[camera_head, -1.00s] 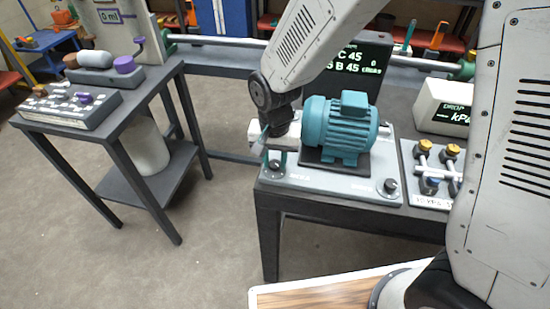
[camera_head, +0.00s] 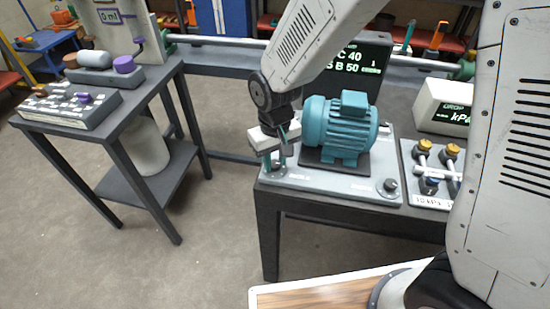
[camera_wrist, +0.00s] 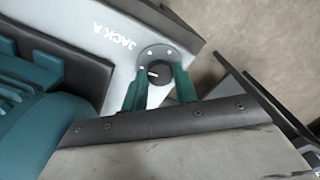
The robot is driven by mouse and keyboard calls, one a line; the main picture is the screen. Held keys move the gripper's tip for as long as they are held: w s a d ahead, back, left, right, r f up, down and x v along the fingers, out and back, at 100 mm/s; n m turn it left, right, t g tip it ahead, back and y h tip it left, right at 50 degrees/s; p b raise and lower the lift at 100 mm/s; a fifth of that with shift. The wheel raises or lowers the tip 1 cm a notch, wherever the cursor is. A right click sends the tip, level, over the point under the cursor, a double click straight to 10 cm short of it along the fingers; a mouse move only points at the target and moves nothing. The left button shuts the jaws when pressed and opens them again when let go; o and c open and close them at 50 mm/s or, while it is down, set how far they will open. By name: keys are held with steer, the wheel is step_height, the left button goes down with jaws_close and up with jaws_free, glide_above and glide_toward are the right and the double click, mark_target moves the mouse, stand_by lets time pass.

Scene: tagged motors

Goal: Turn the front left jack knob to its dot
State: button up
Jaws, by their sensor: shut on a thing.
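The front left jack knob (camera_wrist: 158,73) is a dark round knob with a white pointer line, on a dark disc beside the label "JACK A" on the grey base plate (camera_wrist: 110,50). Small light dots show on the disc by the knob; the pointer aims left in the wrist view, away from the dots at the disc's upper edge. My gripper (camera_wrist: 160,84) has its green fingers shut on the knob, one on each side.
The teal motor (camera_head: 340,125) stands on the plate close to the right of my gripper. The front right knob (camera_head: 390,186) is at the plate's other front corner. A dark display (camera_head: 360,65) behind shows "C 40" and "B 50". Open floor lies left of the table.

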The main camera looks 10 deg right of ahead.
mark_target(275, 164)
steer(key=shift+n, duration=2.1)
steer(key=o, duration=1)
steer(key=shift+c, duration=0.2)
steer(key=shift+r, duration=0.15)
step_height(275, 164, up, 8)
steer(key=shift+f, duration=0.2)
